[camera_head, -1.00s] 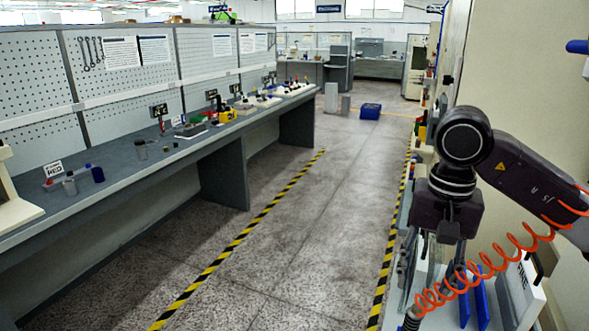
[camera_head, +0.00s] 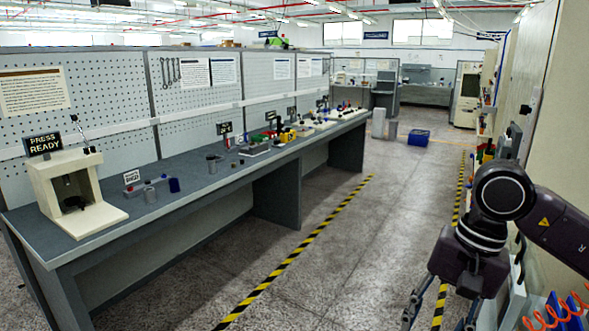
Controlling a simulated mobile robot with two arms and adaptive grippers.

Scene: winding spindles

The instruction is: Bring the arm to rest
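My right arm comes in from the right edge in the head view, dark, with a round joint. Its gripper (camera_head: 438,318) hangs down near the bottom edge, over the floor by the right-hand wall. Its two thin fingers stand apart, with floor showing between them. I see nothing held between them, though the tips lie close to the picture's edge. My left arm and gripper are not in view.
A long grey workbench (camera_head: 232,181) runs along the left, with a cream press (camera_head: 68,190) and a "PRESS READY" sign (camera_head: 43,144). A blue crate (camera_head: 418,137) stands on the floor far back. The aisle between the striped floor lines (camera_head: 300,250) is clear.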

